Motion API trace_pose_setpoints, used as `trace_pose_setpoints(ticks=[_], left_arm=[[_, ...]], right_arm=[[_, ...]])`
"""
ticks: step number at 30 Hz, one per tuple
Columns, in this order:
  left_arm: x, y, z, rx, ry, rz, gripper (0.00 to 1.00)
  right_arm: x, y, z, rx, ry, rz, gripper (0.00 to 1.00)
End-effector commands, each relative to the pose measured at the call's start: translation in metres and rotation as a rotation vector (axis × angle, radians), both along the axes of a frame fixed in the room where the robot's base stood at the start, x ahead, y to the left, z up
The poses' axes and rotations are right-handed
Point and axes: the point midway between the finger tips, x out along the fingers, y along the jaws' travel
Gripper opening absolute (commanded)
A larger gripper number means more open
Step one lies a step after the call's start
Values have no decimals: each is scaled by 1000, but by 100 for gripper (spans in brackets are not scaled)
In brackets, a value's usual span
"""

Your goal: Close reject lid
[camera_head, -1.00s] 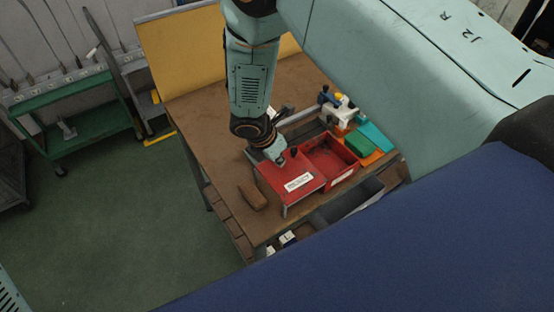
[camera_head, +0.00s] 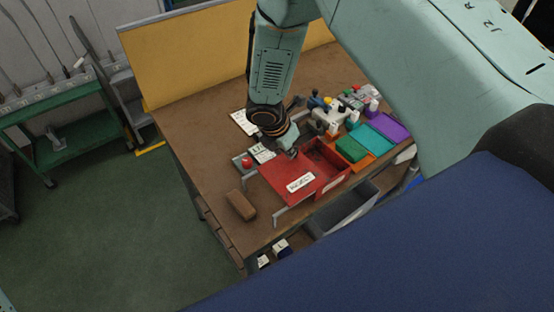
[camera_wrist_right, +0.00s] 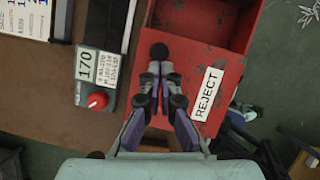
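The red reject box (camera_head: 334,184) sits on the brown table, its compartment partly open at the right. A flat red lid (camera_head: 277,178) with a white label covers the left part. In the right wrist view the lid's label (camera_wrist_right: 207,94) reads REJECT, and the open compartment (camera_wrist_right: 205,18) is at the top. A black round knob (camera_wrist_right: 159,51) stands on the lid. My right gripper (camera_wrist_right: 160,70) has its fingertips close together, just short of the knob; I cannot tell whether they touch it. In the head view this gripper (camera_head: 292,153) is over the lid's far edge. My left gripper is not in view.
A device marked 170 with a red button (camera_wrist_right: 97,100) is left of the box. A brown block (camera_head: 240,206) lies near the table's front left. Green (camera_head: 351,149), teal and purple trays and several bottles stand right of the box. A grey bin (camera_head: 345,210) is below the edge.

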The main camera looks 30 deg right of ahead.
Motion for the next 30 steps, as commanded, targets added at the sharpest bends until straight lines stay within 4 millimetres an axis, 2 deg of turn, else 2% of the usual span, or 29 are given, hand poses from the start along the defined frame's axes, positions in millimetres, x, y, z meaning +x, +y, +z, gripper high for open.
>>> trace_pose_setpoints(ticks=[1,9,13,18,30], left_arm=[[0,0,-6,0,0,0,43],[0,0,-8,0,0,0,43],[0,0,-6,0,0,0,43],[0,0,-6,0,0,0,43],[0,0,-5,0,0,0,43]], right_arm=[[0,-10,-7,10,2,-5,0],[6,-65,-7,11,5,-4,0],[8,-83,-7,10,5,-2,0],[8,-92,-8,8,9,1,0],[8,-91,-8,7,11,1,0]])
